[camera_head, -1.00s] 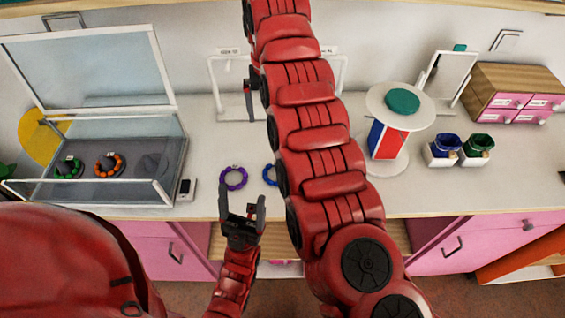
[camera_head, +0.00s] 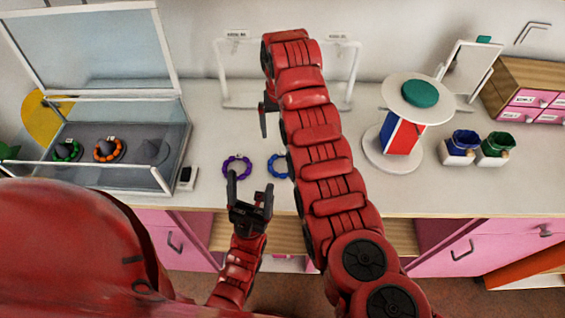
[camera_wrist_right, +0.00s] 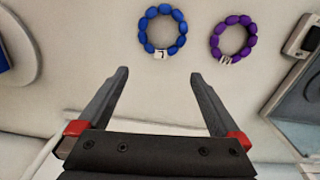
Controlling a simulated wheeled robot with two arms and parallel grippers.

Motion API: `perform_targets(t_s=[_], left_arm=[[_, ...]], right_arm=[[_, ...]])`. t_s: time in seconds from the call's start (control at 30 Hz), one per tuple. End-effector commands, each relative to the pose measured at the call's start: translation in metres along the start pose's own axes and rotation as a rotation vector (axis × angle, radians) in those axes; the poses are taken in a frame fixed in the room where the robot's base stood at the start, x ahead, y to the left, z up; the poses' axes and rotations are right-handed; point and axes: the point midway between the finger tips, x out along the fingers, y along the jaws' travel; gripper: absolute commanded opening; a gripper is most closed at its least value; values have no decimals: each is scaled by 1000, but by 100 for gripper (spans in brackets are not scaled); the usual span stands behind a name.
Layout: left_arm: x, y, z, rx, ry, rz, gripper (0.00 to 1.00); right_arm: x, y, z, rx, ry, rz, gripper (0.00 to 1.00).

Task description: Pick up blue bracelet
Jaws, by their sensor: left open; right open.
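The blue bracelet (camera_head: 272,160) is a ring of beads with a small white tag, lying on the white counter right of the purple bracelet (camera_head: 227,171). My right arm hides its right edge in the head view. In the right wrist view the blue bracelet (camera_wrist_right: 182,28) lies whole, beyond the fingertips and roughly in line with the gap. My right gripper (camera_wrist_right: 160,74) is open and empty; in the head view only one dark finger shows beside the arm. My left gripper (camera_head: 250,185) is open and empty, low in the head view before the counter's front edge.
A glass case (camera_head: 186,140) with bracelets on dark cones stands left, a small black-and-white device (camera_head: 187,177) beside it. A round white stand (camera_head: 385,92) with a green top, blue and green pouches (camera_head: 497,146) and a drawer box (camera_head: 503,70) stand right. The purple bracelet lies close to the blue one.

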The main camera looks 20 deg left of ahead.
Motion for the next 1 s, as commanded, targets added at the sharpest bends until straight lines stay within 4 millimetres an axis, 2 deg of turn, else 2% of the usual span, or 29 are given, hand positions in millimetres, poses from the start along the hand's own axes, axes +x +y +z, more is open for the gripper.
perform_targets(t_s=[0.03, 0.07, 0.13, 0.33, 0.47, 0.57, 0.6, 0.73, 1.0], left_arm=[[-8, 0, 1, 0, -1, 0, 78], [-9, 0, 2, 0, -1, 0, 78], [3, 0, 0, 0, -1, 0, 78], [7, 0, -1, 0, -1, 0, 78], [18, -1, -3, 0, -1, 0, 78], [32, -2, -5, 0, -1, 0, 78], [32, -2, -5, 0, 0, 0, 78], [35, -2, -6, 0, -1, 0, 78], [34, -2, -6, 0, -1, 0, 78]], right_arm=[[15, 2, 0, 1, -2, -1, 100], [19, 1, 0, 2, -2, -2, 100], [23, -1, 1, 0, -4, -1, 100], [38, -1, 1, 0, -2, -2, 100], [46, -1, 2, 0, -2, -1, 100], [61, 0, 5, 1, -5, 1, 100], [69, 0, 6, 2, -7, 0, 100], [83, 0, 5, 1, -3, -2, 100], [89, -1, 4, 1, 0, -3, 100]])
